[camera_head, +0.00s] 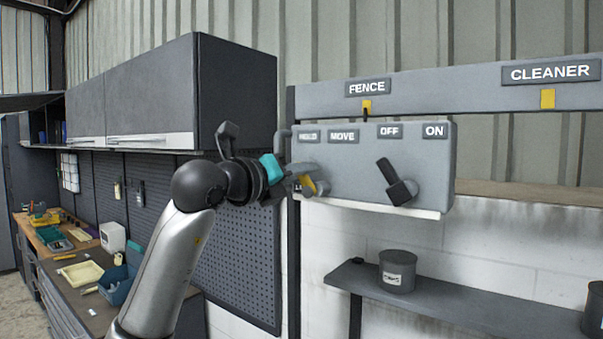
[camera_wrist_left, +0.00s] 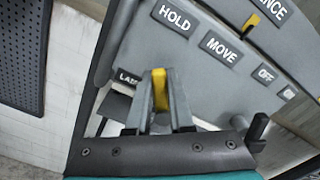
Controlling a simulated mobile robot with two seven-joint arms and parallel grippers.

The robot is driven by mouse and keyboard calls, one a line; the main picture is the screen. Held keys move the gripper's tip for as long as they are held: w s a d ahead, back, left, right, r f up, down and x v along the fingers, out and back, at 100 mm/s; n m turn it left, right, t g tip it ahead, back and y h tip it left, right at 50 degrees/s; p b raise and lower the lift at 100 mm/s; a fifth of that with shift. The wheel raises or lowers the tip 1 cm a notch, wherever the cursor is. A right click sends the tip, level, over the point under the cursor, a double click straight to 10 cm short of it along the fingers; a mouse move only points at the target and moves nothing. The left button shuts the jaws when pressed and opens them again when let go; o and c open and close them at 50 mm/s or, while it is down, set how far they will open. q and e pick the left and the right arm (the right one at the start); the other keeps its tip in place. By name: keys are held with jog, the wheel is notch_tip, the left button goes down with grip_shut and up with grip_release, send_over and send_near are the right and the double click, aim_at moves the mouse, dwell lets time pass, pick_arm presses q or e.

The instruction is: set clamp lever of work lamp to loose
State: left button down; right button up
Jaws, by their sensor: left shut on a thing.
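A grey control box (camera_head: 350,170) hangs on the wall under a FENCE label (camera_head: 368,88). Its small plates read HOLD, MOVE, OFF and ON. My left gripper (camera_head: 313,181) is at the box's left end, below the HOLD and MOVE plates, its fingers mostly edge-on. In the left wrist view my left gripper (camera_wrist_left: 160,95) is shut on a yellow lever (camera_wrist_left: 160,88) that stands between its fingers. No work lamp or "loose" plate can be read. A small plate (camera_wrist_left: 128,76) beside the fingers is partly hidden. My right gripper is not in view.
A black switch lever (camera_head: 396,183) sits at the box's right, under OFF and ON. A rail (camera_head: 450,88) with a CLEANER label (camera_head: 550,72) runs above. A shelf with a grey tin (camera_head: 397,272) is below. A cabinet (camera_head: 190,95) and cluttered bench (camera_head: 75,290) stand left.

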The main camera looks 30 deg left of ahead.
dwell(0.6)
pick_arm(q)
jog(key=m, duration=0.1)
jog(key=d+m+b, duration=0.1)
jog(key=m, duration=0.1)
jog(key=shift+s+r+m, duration=0.1)
jog(key=shift+r+m, duration=0.1)
jog(key=shift+m, duration=0.1)
jog(key=m+b, duration=0.1)
jog(key=m, duration=0.1)
jog(key=d+m, duration=0.1)
jog(key=shift+d+m+b, duration=0.15)
jog(key=shift+m+b, duration=0.2)
jog(key=shift+m, duration=0.05)
jog(key=m, duration=0.1)
jog(key=d+m+b, duration=0.1)
jog(key=m, duration=0.1)
jog(key=shift+d, duration=0.1)
jog(key=shift+s+d+f+m+b, duration=0.15)
jog(key=shift+d+m+b, duration=0.15)
jog(key=shift+m, duration=0.55)
jog(key=shift+w+d+f+m+b, duration=0.15)
jog(key=shift+m+b, duration=0.1)
jog(key=shift+m, duration=0.6)
jog(key=shift+s, duration=0.1)
jog(key=c, duration=0.8)
grip_release()
